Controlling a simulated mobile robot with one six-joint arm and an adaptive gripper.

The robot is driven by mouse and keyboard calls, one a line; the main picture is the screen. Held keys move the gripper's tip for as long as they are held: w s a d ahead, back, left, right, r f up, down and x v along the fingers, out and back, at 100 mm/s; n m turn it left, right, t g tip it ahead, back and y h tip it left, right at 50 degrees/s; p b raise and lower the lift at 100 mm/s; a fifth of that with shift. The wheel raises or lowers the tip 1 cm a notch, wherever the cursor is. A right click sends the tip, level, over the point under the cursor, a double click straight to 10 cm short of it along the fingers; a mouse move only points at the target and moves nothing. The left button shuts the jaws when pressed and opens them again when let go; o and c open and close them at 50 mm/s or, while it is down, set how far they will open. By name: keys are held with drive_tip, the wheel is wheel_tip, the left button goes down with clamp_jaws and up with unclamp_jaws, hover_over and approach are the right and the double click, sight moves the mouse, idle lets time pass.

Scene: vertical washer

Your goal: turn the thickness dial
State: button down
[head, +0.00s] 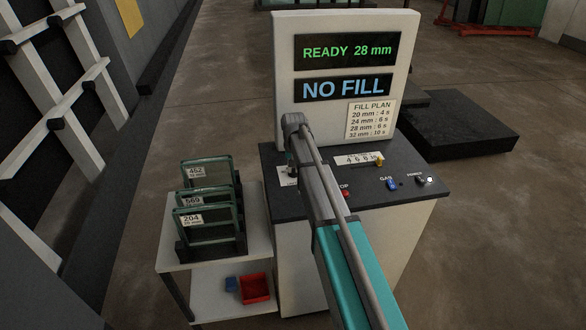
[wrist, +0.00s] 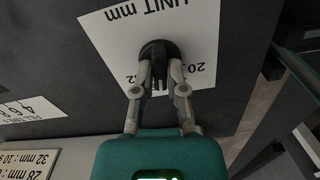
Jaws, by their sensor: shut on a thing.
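The black thickness dial (wrist: 156,50) sits on a white "UNIT mm" label plate (wrist: 108,40) in the wrist view. My gripper (wrist: 160,78) is shut on the dial, one finger on each side; the fingers hide part of it and of the label's numbers. In the head view my arm covers the dial, and only a piece of the white label (head: 284,176) shows at its left. The upper display (head: 346,50) reads "READY 28 mm". The lower display (head: 344,88) reads "NO FILL".
The console top (head: 432,196) also bears a yellow slider (head: 380,159), a blue GAS knob (head: 391,184), a power switch (head: 423,180) and a red button (head: 345,192). A fill plan card (head: 371,119) is above. Glass panes (head: 208,222) stand on a cart at left.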

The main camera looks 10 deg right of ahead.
drive_tip(key=shift+m, duration=0.8)
drive_tip(key=c, duration=0.7)
unclamp_jaws()
drive_tip(key=shift+r, duration=0.15)
